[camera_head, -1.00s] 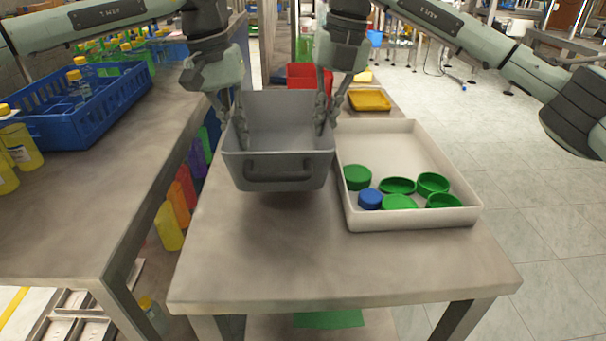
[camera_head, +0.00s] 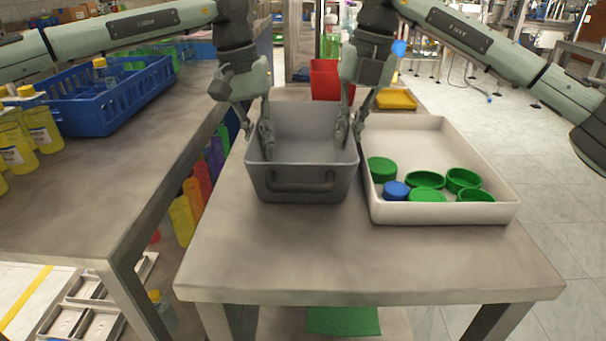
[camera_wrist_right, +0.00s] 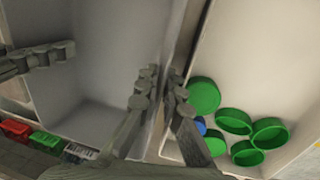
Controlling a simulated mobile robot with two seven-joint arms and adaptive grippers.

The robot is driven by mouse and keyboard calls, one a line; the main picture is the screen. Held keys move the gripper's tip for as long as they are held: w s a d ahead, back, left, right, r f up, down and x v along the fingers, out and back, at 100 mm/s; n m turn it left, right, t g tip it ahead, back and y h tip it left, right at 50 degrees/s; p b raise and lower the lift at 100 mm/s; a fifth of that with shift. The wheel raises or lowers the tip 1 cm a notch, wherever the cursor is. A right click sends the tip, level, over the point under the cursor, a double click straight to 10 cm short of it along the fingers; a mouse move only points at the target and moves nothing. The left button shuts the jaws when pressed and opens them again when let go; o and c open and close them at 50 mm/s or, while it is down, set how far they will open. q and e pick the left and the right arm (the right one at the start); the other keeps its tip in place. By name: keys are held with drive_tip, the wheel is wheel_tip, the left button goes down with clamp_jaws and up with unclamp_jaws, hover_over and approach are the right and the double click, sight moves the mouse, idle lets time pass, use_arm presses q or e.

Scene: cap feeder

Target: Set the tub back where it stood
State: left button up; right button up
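The grey tub (camera_head: 303,184) is upright and level on the bare table top, left of the white tray, or very close above it. It looks empty. My left gripper (camera_head: 256,132) is shut on its left wall, one finger inside and one outside. My right gripper (camera_head: 350,128) is shut on its right wall in the same way. In the right wrist view, the right gripper's fingers (camera_wrist_right: 161,98) straddle the wall between the tub and the tray. One left finger (camera_wrist_right: 50,57) shows inside the tub there.
The white tray (camera_head: 440,211) holds several green caps (camera_head: 427,180) and a blue cap (camera_head: 396,190), close beside the tub. A red bin (camera_head: 325,78) and a yellow tray (camera_head: 397,99) stand behind. A blue crate (camera_head: 108,112) is on the left bench. The table front is clear.

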use_arm(q)
drive_tip(key=o, duration=0.3)
drive_tip(key=shift+r, duration=0.15)
use_arm(e)
drive_tip(key=o, duration=0.3)
drive_tip(key=shift+r, duration=0.1)
use_arm(q)
drive_tip(key=shift+o, duration=0.2)
drive_tip(key=shift+a, duration=0.1)
